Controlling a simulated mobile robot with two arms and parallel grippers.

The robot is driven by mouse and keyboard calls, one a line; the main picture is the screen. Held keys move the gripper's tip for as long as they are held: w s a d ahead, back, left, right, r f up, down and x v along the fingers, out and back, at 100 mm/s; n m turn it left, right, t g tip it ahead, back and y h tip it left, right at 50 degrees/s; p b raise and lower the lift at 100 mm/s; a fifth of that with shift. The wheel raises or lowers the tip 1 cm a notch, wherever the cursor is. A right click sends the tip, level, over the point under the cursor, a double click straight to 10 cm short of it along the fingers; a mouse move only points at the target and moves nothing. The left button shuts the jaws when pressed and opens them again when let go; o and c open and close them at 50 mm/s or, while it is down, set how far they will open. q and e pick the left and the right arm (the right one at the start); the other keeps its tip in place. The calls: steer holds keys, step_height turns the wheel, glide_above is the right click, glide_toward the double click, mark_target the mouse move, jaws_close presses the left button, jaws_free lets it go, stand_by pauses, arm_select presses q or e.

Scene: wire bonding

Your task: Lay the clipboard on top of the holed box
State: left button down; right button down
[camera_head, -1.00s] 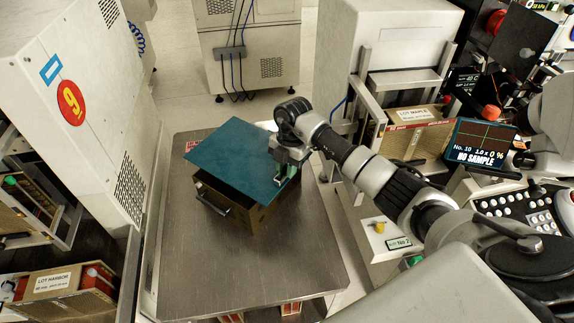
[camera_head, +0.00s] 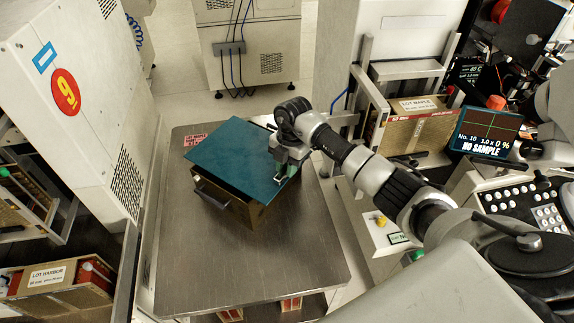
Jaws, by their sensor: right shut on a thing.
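The clipboard (camera_head: 235,158) is a flat dark teal board. It lies over the top of the brown holed box (camera_head: 247,205), nearly level, and I cannot tell whether it touches the box all along. The box stands on the metal table top and shows a dark handle (camera_head: 211,198) on its front left side. Its upper face is hidden under the board. My right gripper (camera_head: 284,172) is shut on the clipboard's right edge, above the box's right side. My left gripper is not in view.
The metal table top (camera_head: 240,270) has free room in front of the box. A red label (camera_head: 195,140) lies at its back left. A white machine (camera_head: 75,90) stands left, and a rack with the Lot Maple box (camera_head: 418,128) and a monitor (camera_head: 484,132) stand right.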

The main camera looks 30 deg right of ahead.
steer(key=shift+f, duration=0.3)
steer(key=c, duration=0.9)
jaws_free()
steer(key=r+p, duration=0.2)
steer(key=r, duration=0.1)
steer(key=d+r+p, duration=0.1)
steer(key=r+p, duration=0.2)
steer(key=r, duration=0.1)
steer(key=r+p, duration=0.3)
steer(key=shift+w+d+r, duration=0.25)
steer(key=shift+w+r, duration=0.1)
steer(key=shift+r, duration=0.05)
steer(key=shift+f, duration=0.1)
